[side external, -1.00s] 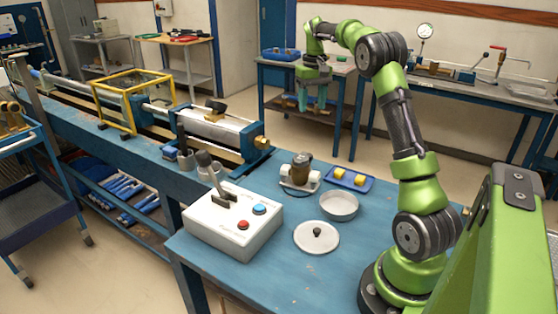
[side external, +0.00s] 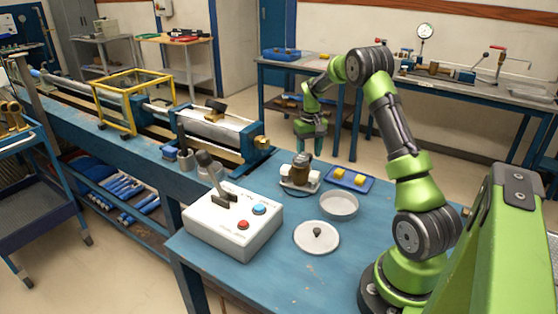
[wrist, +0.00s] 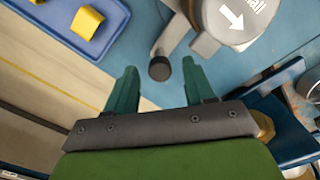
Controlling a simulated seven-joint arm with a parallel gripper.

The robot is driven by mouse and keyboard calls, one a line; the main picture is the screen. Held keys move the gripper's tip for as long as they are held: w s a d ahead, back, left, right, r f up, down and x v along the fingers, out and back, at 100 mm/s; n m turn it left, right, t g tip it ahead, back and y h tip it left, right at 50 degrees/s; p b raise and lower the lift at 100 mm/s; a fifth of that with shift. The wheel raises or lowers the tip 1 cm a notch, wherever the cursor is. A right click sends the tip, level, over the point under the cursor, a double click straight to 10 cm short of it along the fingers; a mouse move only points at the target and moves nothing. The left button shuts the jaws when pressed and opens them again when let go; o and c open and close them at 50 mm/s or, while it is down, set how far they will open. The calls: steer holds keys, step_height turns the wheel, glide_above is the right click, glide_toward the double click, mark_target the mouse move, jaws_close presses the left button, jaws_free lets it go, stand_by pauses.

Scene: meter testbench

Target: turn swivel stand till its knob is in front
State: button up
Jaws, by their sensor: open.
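The swivel stand (side external: 300,174) is a brown upright body on a pale base, on the blue bench. In the wrist view the stand (wrist: 232,22) shows a grey round top with a white arrow and partly cut-off lettering. A short arm leads from it to a dark knob (wrist: 160,68). My gripper (side external: 311,150) is just behind the stand, pointing down. In the wrist view my gripper (wrist: 158,68) is open, and the knob appears between its two green fingertips. I cannot tell whether they touch it. The knob is not clear in the side view.
A blue tray (side external: 366,187) with yellow blocks lies right of the stand. A metal dish (side external: 339,206), a round white lid (side external: 317,238) and a white switch box (side external: 232,233) stand nearer the front. The long test bench's brass end (side external: 262,143) is close on the left.

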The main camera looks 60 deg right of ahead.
steer(key=shift+f, duration=0.25)
jaws_close()
steer(key=shift+s+m, duration=0.75)
steer(key=shift+m, duration=0.25)
jaws_free()
steer(key=shift+r, duration=0.1)
